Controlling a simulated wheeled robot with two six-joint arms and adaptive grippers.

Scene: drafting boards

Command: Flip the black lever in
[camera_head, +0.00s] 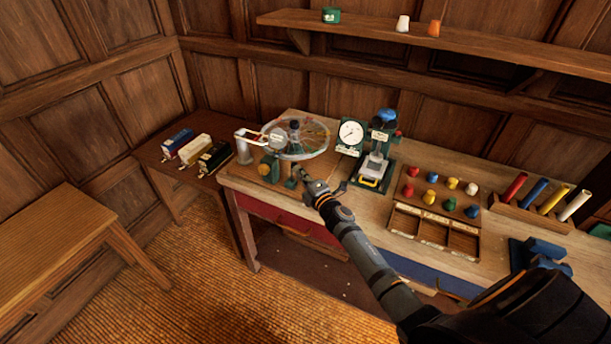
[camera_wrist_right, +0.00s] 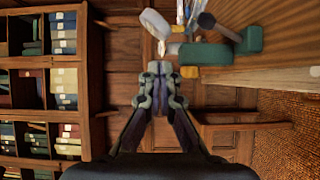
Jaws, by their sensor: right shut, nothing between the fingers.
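The black lever (camera_wrist_right: 222,28), a dark rod with a rounded knob, shows in the right wrist view, rising from a small green block (camera_wrist_right: 250,40). In the head view that small green block (camera_head: 291,183) stands at the bench's front left edge, and the lever is too small and partly covered to make out. My right gripper (camera_head: 304,180) is just right of it; whether they touch is unclear. In the wrist view its fingers (camera_wrist_right: 160,72) are closed together and empty, with the lever off to the upper right. My left gripper is not in view.
A larger green block with a yellow part (camera_head: 270,168) and a spoked wheel (camera_head: 300,140) stand close by. A dial gauge (camera_head: 351,132) and a press-like device (camera_head: 375,165) are to the right, then a wooden tray with coloured pegs (camera_head: 431,226). Open floor (camera_head: 200,270) lies left.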

